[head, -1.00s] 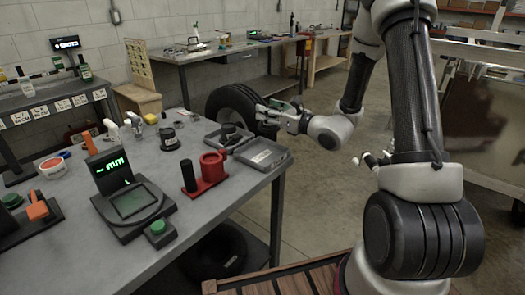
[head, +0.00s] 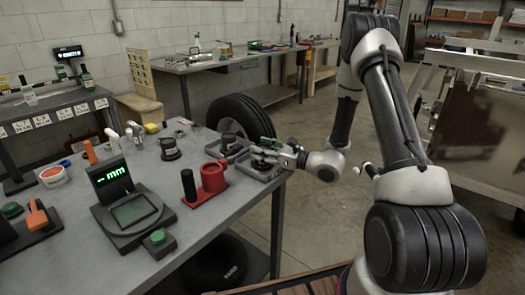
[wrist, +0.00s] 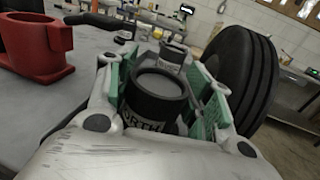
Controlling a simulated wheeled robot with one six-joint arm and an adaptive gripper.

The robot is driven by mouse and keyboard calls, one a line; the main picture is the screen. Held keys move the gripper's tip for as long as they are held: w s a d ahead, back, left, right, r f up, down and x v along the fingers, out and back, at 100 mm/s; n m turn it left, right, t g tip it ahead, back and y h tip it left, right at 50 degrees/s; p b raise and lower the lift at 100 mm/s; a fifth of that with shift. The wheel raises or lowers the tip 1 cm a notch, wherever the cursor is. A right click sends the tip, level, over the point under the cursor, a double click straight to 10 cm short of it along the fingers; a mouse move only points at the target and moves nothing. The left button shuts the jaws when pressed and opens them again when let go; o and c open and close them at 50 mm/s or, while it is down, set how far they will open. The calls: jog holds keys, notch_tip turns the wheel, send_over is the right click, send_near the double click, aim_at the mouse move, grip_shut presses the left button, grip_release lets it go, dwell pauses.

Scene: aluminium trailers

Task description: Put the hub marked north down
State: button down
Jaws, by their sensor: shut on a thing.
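The hub marked north (wrist: 155,100) is a dark cylinder with a pale round top and white lettering, partly cut off by my gripper in the wrist view. My gripper (wrist: 168,98) is shut on it, with green-padded fingers on both sides. In the head view my gripper (head: 268,152) is low over the front grey tray (head: 259,174) near the table's right edge. The hub's underside is hidden, so I cannot tell if it touches the tray. A second dark hub (head: 229,141) sits in the tray behind; it also shows in the wrist view (wrist: 172,55), its lettering too small to read.
A red holder (head: 213,177) with a black cylinder stands left of the front tray. A scale with a green display (head: 110,175) is nearer me. A dark round pot (head: 169,149) stands left of the trays. A tyre (head: 238,116) is beyond the table edge.

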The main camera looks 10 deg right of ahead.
jog(key=shift+f, duration=0.25)
jog(key=c, duration=0.6)
grip_release()
